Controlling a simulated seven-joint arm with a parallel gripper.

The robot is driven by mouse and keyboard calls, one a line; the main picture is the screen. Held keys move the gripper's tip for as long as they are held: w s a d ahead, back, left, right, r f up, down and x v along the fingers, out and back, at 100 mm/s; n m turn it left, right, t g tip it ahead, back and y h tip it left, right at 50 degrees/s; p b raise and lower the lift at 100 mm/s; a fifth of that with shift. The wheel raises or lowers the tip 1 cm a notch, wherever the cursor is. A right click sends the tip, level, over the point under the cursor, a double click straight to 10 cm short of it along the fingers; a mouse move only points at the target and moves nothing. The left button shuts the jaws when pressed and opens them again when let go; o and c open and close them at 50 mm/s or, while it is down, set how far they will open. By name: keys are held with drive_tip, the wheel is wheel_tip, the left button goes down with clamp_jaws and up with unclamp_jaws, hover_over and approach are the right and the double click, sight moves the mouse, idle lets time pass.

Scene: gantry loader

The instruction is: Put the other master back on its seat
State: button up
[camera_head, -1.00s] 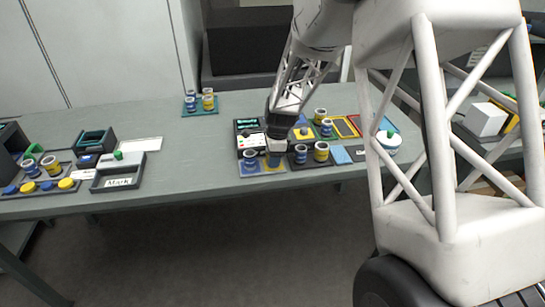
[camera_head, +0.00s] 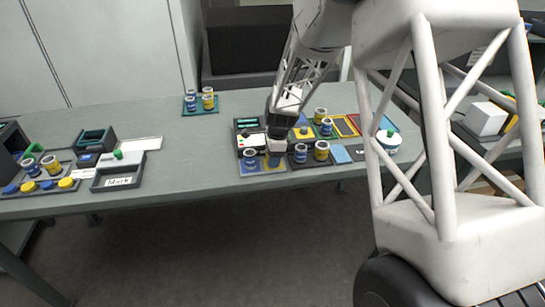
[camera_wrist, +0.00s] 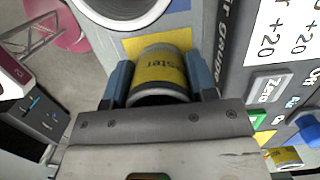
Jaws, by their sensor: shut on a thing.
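A master with a yellow band and partly readable lettering (camera_wrist: 163,68) is between the two blue fingers of my gripper (camera_wrist: 160,80) in the wrist view. My gripper (camera_head: 275,157) is shut on it, over the front of the bench. A two-colour plate lies there, with a blue seat and a yellow seat (camera_head: 273,168). The yellow seat also shows in the wrist view (camera_wrist: 153,42), just beyond the held master. The blue-banded master (camera_head: 250,157) stands upright on the blue half, left of my gripper. Whether the held master touches its seat is hidden.
A gauge unit with a display (camera_head: 247,124) stands directly behind the plate. More blue and yellow cylinders, such as one yellow (camera_head: 321,150), stand close to the right. A tray labelled Mark (camera_head: 119,172) is at left. The bench between is clear.

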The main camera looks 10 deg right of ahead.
drive_tip(key=o, duration=1.5)
drive_tip(key=shift+r, duration=0.2)
wheel_tip(320, 180, up, 9)
drive_tip(key=shift+f, duration=0.15)
idle(0.7)
idle(0.7)
